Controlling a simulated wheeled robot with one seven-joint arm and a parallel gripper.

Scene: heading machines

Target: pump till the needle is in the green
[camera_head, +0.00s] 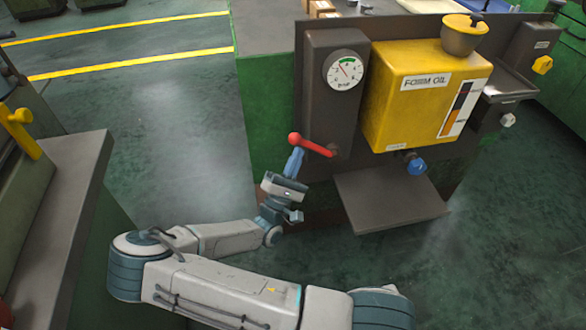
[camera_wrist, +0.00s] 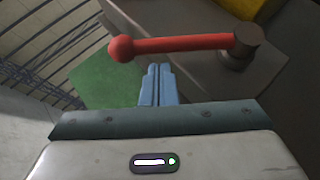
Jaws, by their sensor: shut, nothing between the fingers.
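The red pump lever (camera_head: 314,146) has a round red knob and sticks out to the left from a pivot at the foot of the dark gauge panel (camera_head: 321,100). It also crosses the upper wrist view (camera_wrist: 175,45), nearly level. The gauge (camera_head: 344,70) has a white dial with a green arc at the top. Its thin needle seems to point up and left, left of the green, but it is small. My gripper (camera_head: 297,152) is shut and empty, its blue fingers together. In the wrist view the fingertips (camera_wrist: 157,68) sit just under the lever; I cannot tell whether they touch.
A yellow oil tank (camera_head: 418,95) stands right of the gauge, with a blue knob (camera_head: 415,165) below. A grey shelf (camera_head: 392,200) juts out under the tank. A green machine with a grey ledge (camera_head: 70,215) stands at left. Open floor (camera_head: 165,130) lies between.

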